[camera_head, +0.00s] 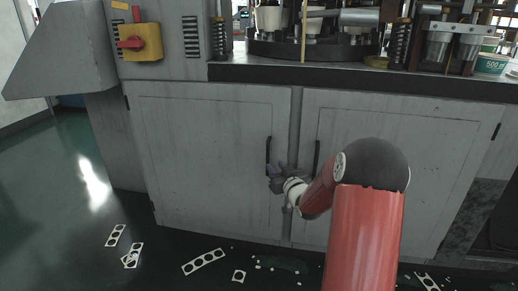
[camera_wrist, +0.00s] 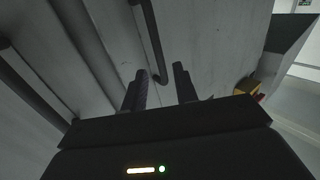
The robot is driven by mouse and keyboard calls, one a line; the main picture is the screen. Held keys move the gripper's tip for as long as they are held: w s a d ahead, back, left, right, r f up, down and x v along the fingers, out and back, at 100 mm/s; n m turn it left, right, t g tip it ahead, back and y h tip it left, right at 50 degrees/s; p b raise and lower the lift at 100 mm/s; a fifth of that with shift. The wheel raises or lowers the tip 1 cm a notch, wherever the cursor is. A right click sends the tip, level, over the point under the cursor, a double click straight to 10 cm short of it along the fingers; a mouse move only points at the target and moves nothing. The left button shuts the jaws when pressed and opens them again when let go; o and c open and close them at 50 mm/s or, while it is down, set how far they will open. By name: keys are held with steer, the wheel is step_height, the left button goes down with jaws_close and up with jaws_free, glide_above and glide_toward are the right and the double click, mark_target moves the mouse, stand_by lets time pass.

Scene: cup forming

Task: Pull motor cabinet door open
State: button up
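The grey motor cabinet has a left door (camera_head: 205,150) and a right door (camera_head: 400,165); both look shut. The left door has a dark upright bar handle (camera_head: 268,148) near its right edge. The right door has a similar handle (camera_head: 317,155). My gripper (camera_head: 274,172) is at the lower end of the left door's handle. In the wrist view, the fingers of my gripper (camera_wrist: 160,88) are apart, and the lower end of the left door's handle (camera_wrist: 153,42) shows between them, nearer one finger. I cannot tell whether a finger touches it.
A yellow box with a red switch (camera_head: 140,43) is on the machine's upper left. A steel ledge (camera_head: 360,78) with machinery stands above the doors. Punched white scraps (camera_head: 204,261) lie on the dark floor before the cabinet. Open green floor (camera_head: 60,190) is at the left.

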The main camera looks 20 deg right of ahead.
mark_target(268, 157)
steer(key=w+p, duration=0.1)
steer(key=w, duration=0.7)
steer(key=shift+w+d, duration=0.1)
steer(key=shift+d, duration=0.05)
jaws_close()
